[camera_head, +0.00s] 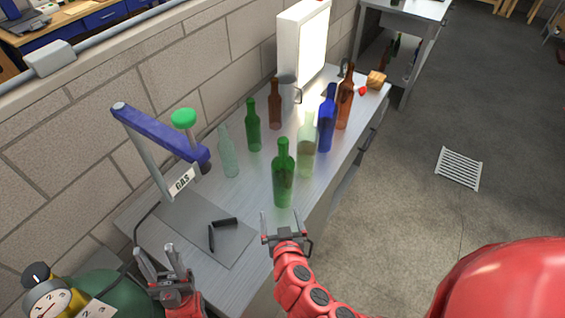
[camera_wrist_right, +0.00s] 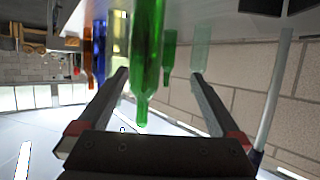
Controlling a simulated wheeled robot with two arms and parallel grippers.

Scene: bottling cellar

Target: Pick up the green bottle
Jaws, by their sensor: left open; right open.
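A green bottle (camera_head: 284,180) stands upright near the front edge of the metal bench. Another green bottle (camera_head: 253,127) stands further back, to its left. My right gripper (camera_head: 281,216) is open and empty, just on the near side of the front green bottle. In the right wrist view, which is upside down, the front green bottle (camera_wrist_right: 147,50) shows between the open fingers; I cannot tell whether it lies within their reach. The rear green bottle (camera_wrist_right: 169,52) shows behind it. My left gripper (camera_head: 156,257) is open and empty at the lower left.
A pale clear-green bottle (camera_head: 307,148) and a blue bottle (camera_head: 327,120) stand close behind and right of the front green one. A pale bottle (camera_head: 228,155) and brown bottles (camera_head: 275,105) stand further off. A blue-armed stand (camera_head: 155,130) and a grey mat (camera_head: 205,232) are at left.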

